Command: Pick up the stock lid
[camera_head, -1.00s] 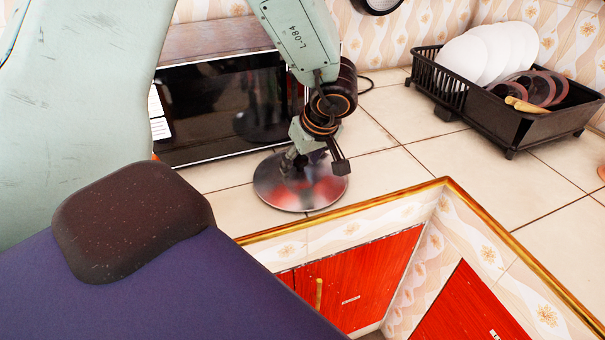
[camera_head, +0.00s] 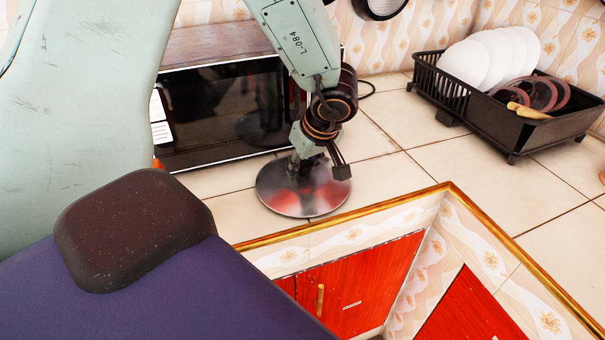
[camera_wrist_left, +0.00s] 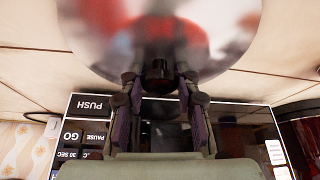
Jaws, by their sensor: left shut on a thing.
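The stock lid is a round, shiny metal disc (camera_head: 285,203) over the tiled counter, in front of the microwave. It also shows in the left wrist view (camera_wrist_left: 100,45), filling the top of the picture with blurred red and white reflections. My left gripper (camera_head: 316,165) is above the lid and shut on its knob. In the wrist view the fingers (camera_wrist_left: 160,80) close around the dark knob (camera_wrist_left: 160,68). The lid looks roughly level. I cannot tell whether its rim touches the counter. My right gripper is not in view.
A black microwave (camera_head: 215,110) stands behind the lid. A black dish rack (camera_head: 500,120) with white plates (camera_head: 465,60) is at the back right. The counter's gold-trimmed edge (camera_head: 390,202) lies just in front of the lid, with red cabinets (camera_head: 360,280) below. Tiles right of the lid are clear.

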